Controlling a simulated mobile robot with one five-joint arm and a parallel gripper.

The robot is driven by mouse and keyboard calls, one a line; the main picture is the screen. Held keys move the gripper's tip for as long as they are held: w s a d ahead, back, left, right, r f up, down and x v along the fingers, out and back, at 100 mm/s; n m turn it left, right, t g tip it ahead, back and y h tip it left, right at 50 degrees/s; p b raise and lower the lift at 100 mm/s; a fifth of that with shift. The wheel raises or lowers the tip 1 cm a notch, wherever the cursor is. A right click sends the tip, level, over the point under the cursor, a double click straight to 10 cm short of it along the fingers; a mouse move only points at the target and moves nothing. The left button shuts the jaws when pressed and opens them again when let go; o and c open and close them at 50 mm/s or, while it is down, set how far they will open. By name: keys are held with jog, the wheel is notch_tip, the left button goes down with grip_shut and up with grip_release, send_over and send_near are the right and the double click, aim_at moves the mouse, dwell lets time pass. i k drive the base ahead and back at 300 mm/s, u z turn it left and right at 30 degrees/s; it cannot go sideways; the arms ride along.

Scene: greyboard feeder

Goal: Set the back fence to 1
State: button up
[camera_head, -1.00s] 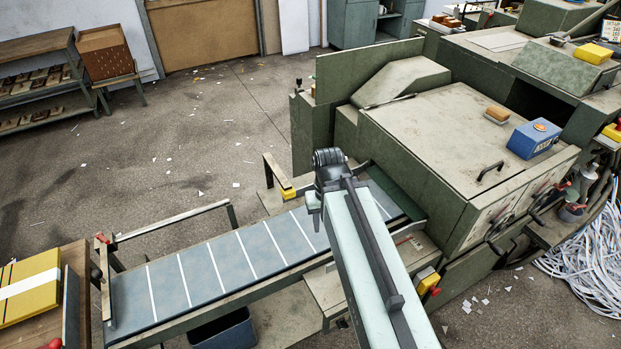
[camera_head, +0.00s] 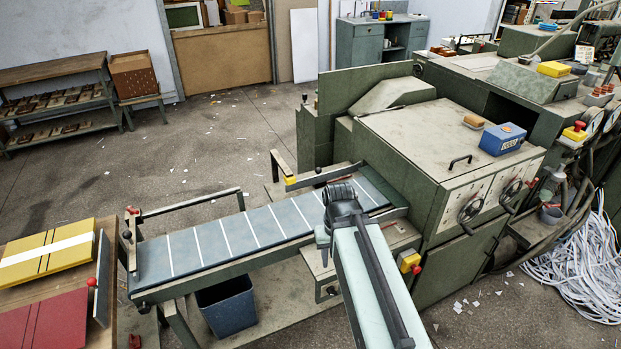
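The feeder belt (camera_head: 215,243) is a blue-grey bed with white cross lines, running from lower left up to the green machine (camera_head: 440,165). A metal rail with a dark knob (camera_head: 325,176) crosses its machine end. An upright plate with red and dark knobs (camera_head: 131,240) stands across its left end. A raised bar (camera_head: 190,203) runs along its far side. I cannot tell which of these is the back fence, and no scale or number is readable. My arm reaches in from the bottom and its dark joint is over the belt's near edge. My gripper's fingers do not show.
A yellow box with a red button (camera_head: 410,262) sits right of my arm. A blue bin (camera_head: 227,305) stands under the belt. A table with yellow (camera_head: 45,252) and red boards (camera_head: 45,322) is at left. Paper strips (camera_head: 580,265) heap at right. Floor behind the belt is mostly clear.

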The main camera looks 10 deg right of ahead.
aim_at(320, 180)
jog(key=z, duration=0.15)
jog(key=i, duration=0.95)
jog(key=u, duration=0.05)
